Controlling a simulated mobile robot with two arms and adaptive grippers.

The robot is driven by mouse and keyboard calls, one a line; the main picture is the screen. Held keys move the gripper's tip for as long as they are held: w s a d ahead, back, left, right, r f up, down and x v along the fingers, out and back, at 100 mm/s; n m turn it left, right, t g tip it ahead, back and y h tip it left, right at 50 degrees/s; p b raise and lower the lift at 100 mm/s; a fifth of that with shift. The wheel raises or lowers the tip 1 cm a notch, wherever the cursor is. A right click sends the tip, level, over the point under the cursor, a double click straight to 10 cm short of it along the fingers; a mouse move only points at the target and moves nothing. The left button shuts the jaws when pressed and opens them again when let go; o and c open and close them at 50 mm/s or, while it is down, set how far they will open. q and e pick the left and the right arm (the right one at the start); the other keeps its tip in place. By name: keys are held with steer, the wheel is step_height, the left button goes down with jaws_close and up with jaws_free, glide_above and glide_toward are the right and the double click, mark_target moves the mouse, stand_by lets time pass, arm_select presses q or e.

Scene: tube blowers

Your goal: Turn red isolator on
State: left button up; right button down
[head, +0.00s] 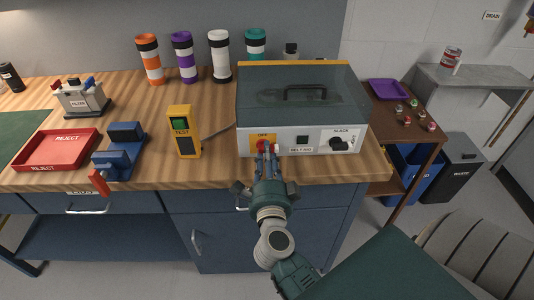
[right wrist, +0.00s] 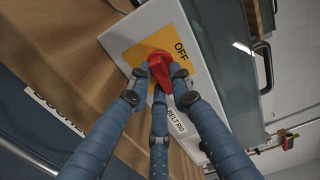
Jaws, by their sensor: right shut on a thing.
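The red isolator (head: 262,144) is a red rotary knob on a yellow plate marked OFF, on the front of the grey belt rig box (head: 242,141). In the right wrist view the isolator (right wrist: 160,64) has a pointed red handle on the yellow plate (right wrist: 143,45). My right gripper (head: 266,153) reaches up to it from below in the head view. In the right wrist view my right gripper's blue fingers (right wrist: 158,84) are shut around the knob. The fingers hide part of the knob's lower side. My left gripper is not in view.
A black knob (head: 338,144) sits right of the isolator on the same panel. A yellow TEST box (head: 183,132), a blue vise (head: 120,150) and a red reject tray (head: 58,148) stand to the left. The wooden bench's front edge is close below.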

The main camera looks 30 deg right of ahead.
steer(key=c, duration=1.5)
jaws_free()
steer(key=shift+c, duration=0.2)
steer(key=shift+s, duration=0.1)
steer(key=v, duration=1.2)
steer(key=shift+f, duration=0.1)
